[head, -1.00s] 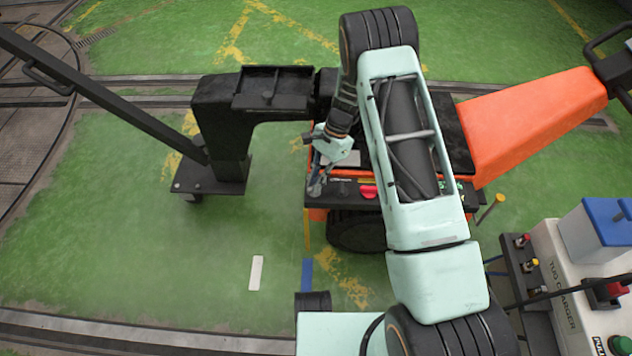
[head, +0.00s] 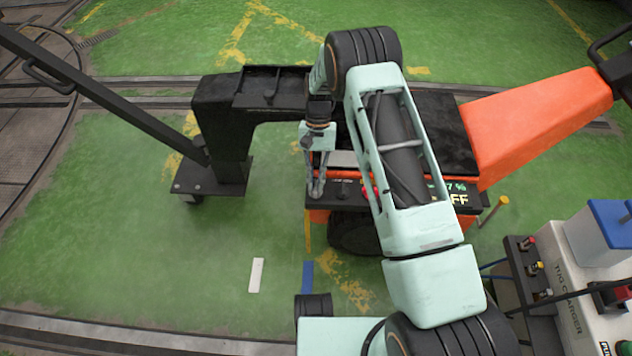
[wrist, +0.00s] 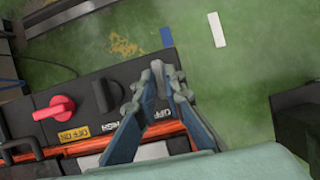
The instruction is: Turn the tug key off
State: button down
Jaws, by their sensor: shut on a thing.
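The orange and black tug (head: 535,112) stands in the middle of the head view, with a black control panel (head: 350,190) along its near side. My gripper (head: 317,192) is at the panel's left end. In the wrist view my gripper (wrist: 160,78) is shut on the small grey key, beside an "OFF" label. The fingers hide most of the key, so its exact angle cannot be read. A lit display (head: 456,193) on the panel shows "7 %" and letters ending in "FF"; my arm covers part of it.
A red knob (wrist: 55,108) and a black knob (wrist: 107,95) sit beside the key on the panel. A black tow arm (head: 222,120) stands left of the tug. The charger (head: 575,285) is at the right. Green floor in front is open.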

jog(key=shift+n, duration=0.3)
jog(key=c, duration=2)
grip_release()
jog(key=v, duration=1.2)
jog(key=shift+a, duration=0.15)
